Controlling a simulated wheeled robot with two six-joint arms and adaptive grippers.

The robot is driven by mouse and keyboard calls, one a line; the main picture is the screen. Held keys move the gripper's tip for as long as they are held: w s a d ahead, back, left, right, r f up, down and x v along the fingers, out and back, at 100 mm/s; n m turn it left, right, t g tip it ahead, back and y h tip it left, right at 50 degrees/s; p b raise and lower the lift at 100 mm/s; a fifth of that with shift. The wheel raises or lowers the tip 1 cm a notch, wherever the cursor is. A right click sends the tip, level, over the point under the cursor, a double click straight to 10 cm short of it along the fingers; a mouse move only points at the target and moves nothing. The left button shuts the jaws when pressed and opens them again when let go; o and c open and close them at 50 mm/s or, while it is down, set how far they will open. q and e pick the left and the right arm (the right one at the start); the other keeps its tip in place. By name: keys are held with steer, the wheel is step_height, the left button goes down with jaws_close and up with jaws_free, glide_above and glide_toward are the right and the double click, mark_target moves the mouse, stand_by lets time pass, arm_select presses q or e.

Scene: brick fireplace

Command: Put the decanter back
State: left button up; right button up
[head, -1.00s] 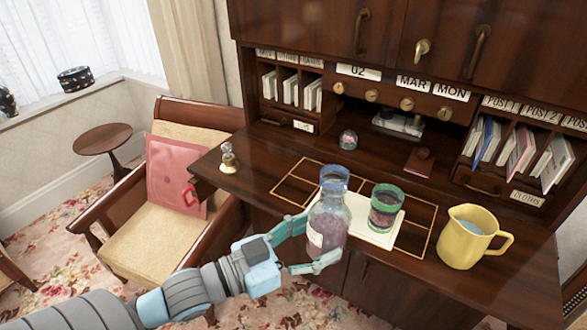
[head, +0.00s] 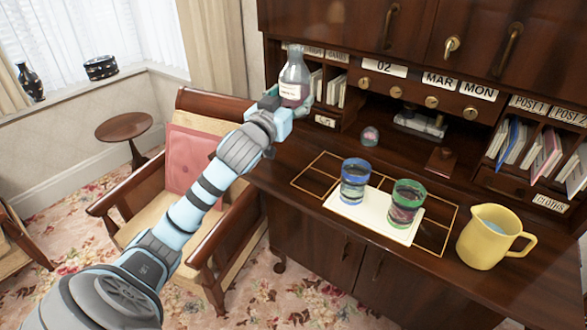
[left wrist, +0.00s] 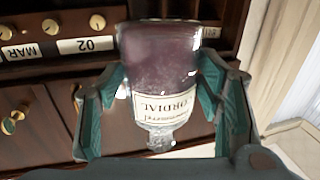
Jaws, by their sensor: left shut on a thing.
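The decanter (head: 293,80) is a clear glass bottle of purple liquid with a cream label. My left gripper (head: 288,106) is shut on it and holds it upright near the left end of the desk, in front of the left pigeonholes. In the left wrist view the picture is upside down. There, the decanter (left wrist: 158,62) sits between the teal fingers (left wrist: 160,105), and its label reads "CORDIAL". My right gripper is out of view.
A blue-rimmed glass (head: 354,183) and a green-rimmed glass (head: 405,203) stand on a white mat (head: 372,222) inside gold desk lines. A yellow jug (head: 484,238) is at right. A cushioned armchair (head: 150,209) is left of the desk.

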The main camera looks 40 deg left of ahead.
arm_select(q)
steer(key=f+b, duration=0.1)
steer(key=f, duration=0.5)
steer(key=f+b, duration=0.1)
steer(key=f, duration=0.5)
steer(key=f+b, duration=0.1)
steer(key=f, duration=0.5)
steer(key=shift+d+f, duration=0.15)
steer(key=shift+d, duration=0.1)
steer(key=o, duration=1.8)
steer(key=shift+s, duration=0.1)
